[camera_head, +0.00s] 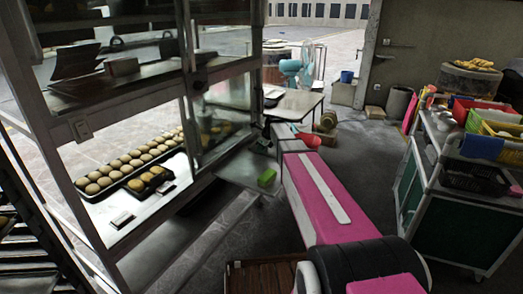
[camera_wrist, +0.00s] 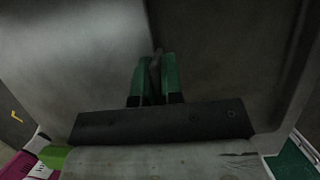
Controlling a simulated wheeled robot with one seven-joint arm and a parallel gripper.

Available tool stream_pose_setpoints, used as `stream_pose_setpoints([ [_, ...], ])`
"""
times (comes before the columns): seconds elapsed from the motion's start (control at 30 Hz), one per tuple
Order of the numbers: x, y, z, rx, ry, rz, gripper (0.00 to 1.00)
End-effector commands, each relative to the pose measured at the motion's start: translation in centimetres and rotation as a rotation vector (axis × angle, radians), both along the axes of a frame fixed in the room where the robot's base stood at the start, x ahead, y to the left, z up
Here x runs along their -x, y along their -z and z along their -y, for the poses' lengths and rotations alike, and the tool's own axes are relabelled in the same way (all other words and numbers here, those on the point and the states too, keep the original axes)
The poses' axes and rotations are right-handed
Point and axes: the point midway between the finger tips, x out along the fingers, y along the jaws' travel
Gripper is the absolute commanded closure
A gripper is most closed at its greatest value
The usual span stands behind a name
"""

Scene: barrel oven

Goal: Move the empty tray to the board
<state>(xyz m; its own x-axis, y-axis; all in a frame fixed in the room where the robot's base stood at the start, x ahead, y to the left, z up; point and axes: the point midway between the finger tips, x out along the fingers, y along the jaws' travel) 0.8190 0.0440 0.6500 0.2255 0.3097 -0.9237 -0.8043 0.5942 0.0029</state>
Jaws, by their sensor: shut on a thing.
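In the wrist view my gripper (camera_wrist: 155,80) has green fingers brought close together. They are shut on a thin dark edge that runs up between them. A broad grey, flat surface with rounded corners, which looks like the empty tray (camera_wrist: 220,60), fills most of this view around and behind the fingers. Nothing is seen lying on its visible part. I cannot tell which thing in view is the board.
A glass-sided counter (camera_head: 150,215) at left holds a tray of round buns (camera_head: 130,162) and a small dark tray (camera_head: 150,182). A cart (camera_head: 450,225) with coloured crates stands at right. A table (camera_head: 293,105) with a light-blue fan (camera_head: 297,68) is further back.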

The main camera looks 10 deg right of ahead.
Motion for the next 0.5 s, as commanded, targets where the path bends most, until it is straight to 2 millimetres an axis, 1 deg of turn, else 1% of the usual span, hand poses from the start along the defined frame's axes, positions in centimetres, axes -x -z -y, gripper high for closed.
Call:
stream_pose_setpoints([
  [0.13, 0.0, 0.23, 0.0, 0.0, 0.0, 0.0, 1.0],
  [0.2, 0.01, 0.24, 0.0, 0.0, 0.0, 0.0, 0.76],
  [0.23, 0.01, 0.24, 0.0, 0.0, 0.0, 0.0, 0.66],
  [0.5, 0.01, 0.2, 0.0, 0.0, 0.0, 0.0, 0.66],
])
